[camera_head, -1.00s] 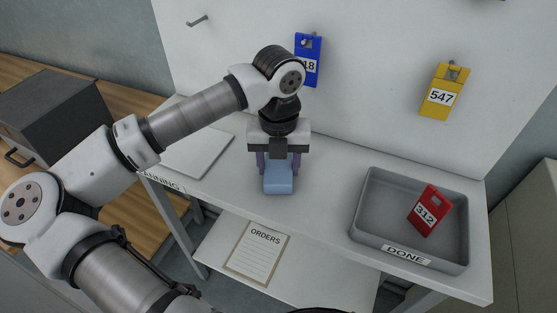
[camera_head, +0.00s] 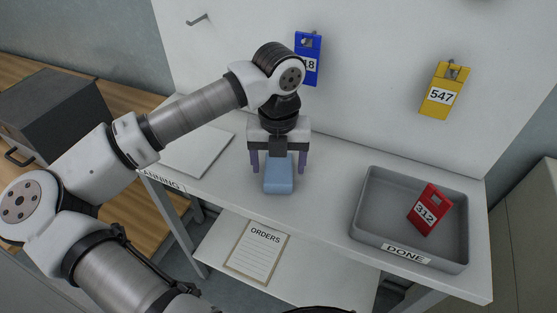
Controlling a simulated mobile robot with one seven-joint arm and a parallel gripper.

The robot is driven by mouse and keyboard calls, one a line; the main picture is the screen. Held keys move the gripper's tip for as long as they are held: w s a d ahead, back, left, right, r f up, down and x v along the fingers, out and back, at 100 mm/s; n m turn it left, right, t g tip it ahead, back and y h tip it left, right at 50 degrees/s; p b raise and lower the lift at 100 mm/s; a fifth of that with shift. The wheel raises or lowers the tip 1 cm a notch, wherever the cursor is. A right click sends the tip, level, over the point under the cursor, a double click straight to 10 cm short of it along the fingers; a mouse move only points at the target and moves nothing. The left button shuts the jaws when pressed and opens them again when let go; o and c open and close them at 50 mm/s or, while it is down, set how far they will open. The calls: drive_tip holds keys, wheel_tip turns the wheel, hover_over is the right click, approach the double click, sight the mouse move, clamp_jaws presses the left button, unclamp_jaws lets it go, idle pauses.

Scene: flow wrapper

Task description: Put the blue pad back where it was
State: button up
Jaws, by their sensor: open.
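The light blue pad (camera_head: 279,177) lies on the white table below my gripper. My gripper (camera_head: 280,168) points down over it. Its two purple fingers are spread wide, one on each side of the pad, with gaps between them and the pad. The far part of the pad is hidden behind the gripper body.
A grey tray (camera_head: 357,222) marked DONE holds a red tag (camera_head: 429,209) at the right. A blue tag (camera_head: 308,60) and a yellow tag (camera_head: 442,91) hang on the back panel. A white flat board (camera_head: 200,152) lies left. An ORDERS sheet (camera_head: 257,252) lies on the lower shelf.

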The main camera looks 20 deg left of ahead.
sight(278, 166)
wheel_tip(278, 166, up, 12)
drive_tip(key=b, duration=0.1)
drive_tip(key=shift+f, duration=0.15)
idle(0.5)
